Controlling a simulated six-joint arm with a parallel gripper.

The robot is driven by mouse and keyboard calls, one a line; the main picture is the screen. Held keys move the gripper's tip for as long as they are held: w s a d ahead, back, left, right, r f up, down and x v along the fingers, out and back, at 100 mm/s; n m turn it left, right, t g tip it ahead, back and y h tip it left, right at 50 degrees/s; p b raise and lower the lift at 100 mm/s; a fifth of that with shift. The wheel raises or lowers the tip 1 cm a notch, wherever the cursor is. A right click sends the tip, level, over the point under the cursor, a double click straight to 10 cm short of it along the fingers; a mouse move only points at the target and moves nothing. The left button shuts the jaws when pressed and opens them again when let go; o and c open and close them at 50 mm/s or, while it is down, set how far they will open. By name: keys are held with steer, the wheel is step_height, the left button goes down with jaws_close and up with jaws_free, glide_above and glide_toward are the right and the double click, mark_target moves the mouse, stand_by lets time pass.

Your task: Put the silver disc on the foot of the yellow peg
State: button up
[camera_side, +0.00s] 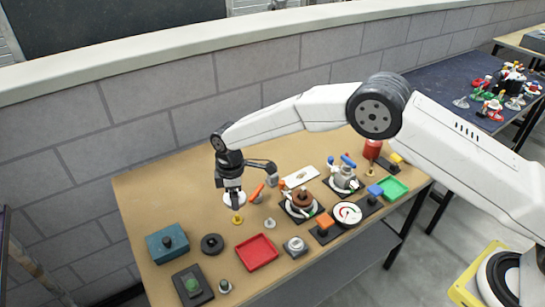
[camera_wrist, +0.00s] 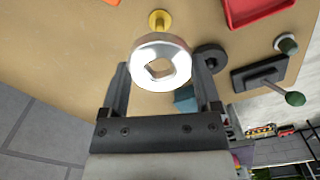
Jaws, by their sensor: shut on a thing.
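The silver disc (camera_side: 242,199) is a shiny ring with a squarish hole. My gripper (camera_side: 234,197) is shut on the disc and holds it above the table. In the wrist view the disc (camera_wrist: 160,46) sits between the two dark fingers of my gripper (camera_wrist: 163,66). The yellow peg (camera_side: 237,220) stands on the table just below the held disc in the side view. In the wrist view the yellow peg (camera_wrist: 159,20) shows just beyond the disc's rim, with its round foot visible. The disc and the peg appear apart.
A black ring (camera_side: 212,244), a blue block with a black knob (camera_side: 168,243) and a red tray (camera_side: 257,252) lie on the near side. A small grey peg (camera_side: 270,223) stands to the right of the yellow peg. Several fixtures crowd the table's right half.

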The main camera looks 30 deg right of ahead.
mark_target(237, 215)
steer(key=shift+f, duration=0.2)
steer(key=shift+f, duration=2.25)
steer(key=shift+f, duration=1.55)
stand_by(2.0)
steer(key=o, duration=1.1)
steer(key=shift+r, duration=3.75)
